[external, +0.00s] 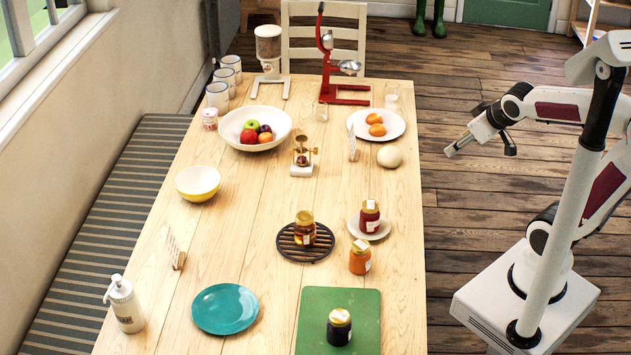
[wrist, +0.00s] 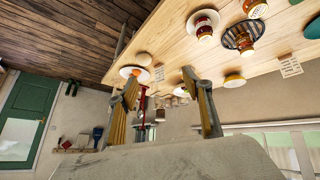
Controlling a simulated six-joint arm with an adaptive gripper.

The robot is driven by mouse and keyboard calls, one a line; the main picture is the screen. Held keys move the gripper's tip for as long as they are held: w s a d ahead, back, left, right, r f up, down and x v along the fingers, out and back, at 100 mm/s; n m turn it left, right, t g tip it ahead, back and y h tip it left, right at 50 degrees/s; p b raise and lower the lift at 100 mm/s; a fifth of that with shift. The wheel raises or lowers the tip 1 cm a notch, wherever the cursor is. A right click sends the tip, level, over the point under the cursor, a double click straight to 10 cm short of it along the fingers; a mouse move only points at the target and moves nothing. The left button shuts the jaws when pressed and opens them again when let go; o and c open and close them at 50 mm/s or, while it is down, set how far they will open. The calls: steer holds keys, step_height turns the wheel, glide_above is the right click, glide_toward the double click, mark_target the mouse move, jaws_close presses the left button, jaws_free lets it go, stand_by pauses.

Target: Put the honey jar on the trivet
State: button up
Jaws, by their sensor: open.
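An amber jar with a gold lid, which looks like the honey jar (external: 305,234), stands upright on the round black slatted trivet (external: 286,246). In the wrist view the amber jar (wrist: 244,42) and the trivet (wrist: 229,40) show at the upper right. My gripper (external: 452,151) is in the air beyond the table's right edge, well apart from the jar. In the wrist view its two fingers (wrist: 160,80) are spread with nothing between them.
An orange jar (external: 360,260) stands right of the trivet. A red jar (external: 370,218) sits on a small plate (external: 354,231) behind it. A dark jar (external: 339,330) stands on a green board (external: 311,338). A teal plate (external: 225,308) lies front left. Bare wood lies left of the trivet.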

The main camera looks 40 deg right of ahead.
steer(key=s+a+m+g+y, duration=0.1)
steer(key=s+a+g, duration=0.1)
steer(key=s, duration=0.9)
steer(key=shift+s+a+f, duration=0.25)
steer(key=shift+s+a, duration=0.15)
steer(key=shift+a, duration=0.05)
